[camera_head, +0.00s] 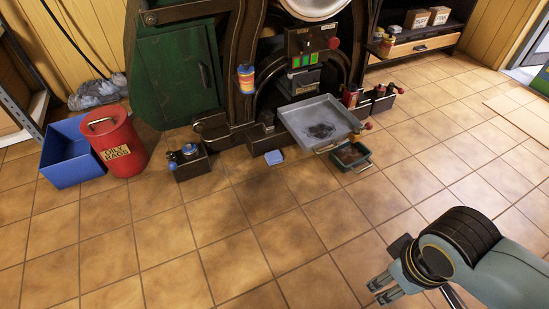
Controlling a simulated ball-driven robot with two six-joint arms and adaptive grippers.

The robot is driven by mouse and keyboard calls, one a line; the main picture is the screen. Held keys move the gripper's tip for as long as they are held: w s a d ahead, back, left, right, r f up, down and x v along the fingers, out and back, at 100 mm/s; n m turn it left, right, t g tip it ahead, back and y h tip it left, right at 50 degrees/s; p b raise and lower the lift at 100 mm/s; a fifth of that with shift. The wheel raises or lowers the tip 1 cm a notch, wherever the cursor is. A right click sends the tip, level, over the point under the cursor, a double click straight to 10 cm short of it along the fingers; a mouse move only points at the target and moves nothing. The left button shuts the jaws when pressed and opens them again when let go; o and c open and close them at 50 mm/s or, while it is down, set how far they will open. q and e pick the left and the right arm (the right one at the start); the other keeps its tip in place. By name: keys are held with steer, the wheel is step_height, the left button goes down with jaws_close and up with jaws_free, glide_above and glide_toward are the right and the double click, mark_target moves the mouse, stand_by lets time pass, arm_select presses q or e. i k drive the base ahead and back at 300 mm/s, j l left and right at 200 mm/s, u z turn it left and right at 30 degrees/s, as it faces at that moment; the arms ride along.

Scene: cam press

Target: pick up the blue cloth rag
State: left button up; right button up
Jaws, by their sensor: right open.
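My right gripper (381,290) is at the lower right, above the floor. It is open, with nothing between its fingers, and is well apart from the rag. My left gripper is not in view.
A grey metal tray (305,112) with a dark stain juts from the machine. A small green bin (364,163) stands under it. A red "oily rags" can (117,145) and a blue box (62,160) stand at left. The front floor is clear.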

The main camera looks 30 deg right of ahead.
mark_target(273, 157)
steer(key=i+l+u, duration=0.2)
steer(key=i+l, duration=0.5)
steer(key=i+l+u, duration=0.25)
steer(key=i+l, duration=0.45)
steer(key=l, duration=0.15)
